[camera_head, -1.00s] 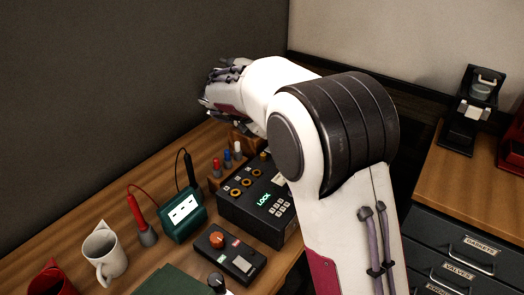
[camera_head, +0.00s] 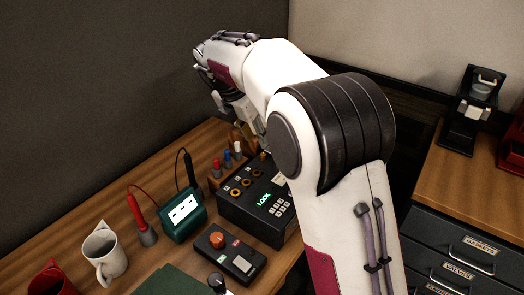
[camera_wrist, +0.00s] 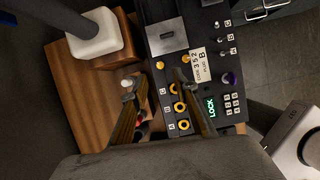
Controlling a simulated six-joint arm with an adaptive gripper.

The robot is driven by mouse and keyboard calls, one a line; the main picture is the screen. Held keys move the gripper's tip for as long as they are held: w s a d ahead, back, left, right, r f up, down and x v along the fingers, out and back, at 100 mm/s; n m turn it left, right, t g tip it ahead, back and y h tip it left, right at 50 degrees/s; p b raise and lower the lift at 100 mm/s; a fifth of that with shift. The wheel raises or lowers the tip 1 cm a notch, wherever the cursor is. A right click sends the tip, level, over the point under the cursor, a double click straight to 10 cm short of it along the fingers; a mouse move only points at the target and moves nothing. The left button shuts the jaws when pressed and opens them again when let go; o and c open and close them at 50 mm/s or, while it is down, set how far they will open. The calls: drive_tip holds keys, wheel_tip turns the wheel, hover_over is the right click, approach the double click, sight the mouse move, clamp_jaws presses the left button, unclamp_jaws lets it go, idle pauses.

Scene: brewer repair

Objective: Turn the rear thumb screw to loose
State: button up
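The black control box (camera_head: 256,205) with a green LOCK display stands on the bench beneath my arm; its far right part is hidden. In the wrist view the box top (camera_wrist: 212,72) carries two small brass knobs, one (camera_wrist: 160,65) left of the other (camera_wrist: 186,59). They look like thumb screws; I cannot tell which is the rear one. My gripper (camera_wrist: 155,78) is open, with its two fingers apart above the box's left side. Nothing shows between the fingers, and neither visibly touches a knob. In the head view my gripper (camera_head: 248,122) points down behind the box.
Red, blue and white-tipped plugs (camera_head: 228,158) stand in a wooden block beside the box. A green meter (camera_head: 183,215), a small black switch box (camera_head: 230,256) and a white mug (camera_head: 104,254) are to the left. A drawer cabinet (camera_head: 460,245) stands at right.

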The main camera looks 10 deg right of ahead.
sight(263, 154)
drive_tip(key=shift+f, duration=0.15)
drive_tip(key=shift+x, duration=3.8)
drive_tip(key=shift+d, duration=0.1)
clamp_jaws()
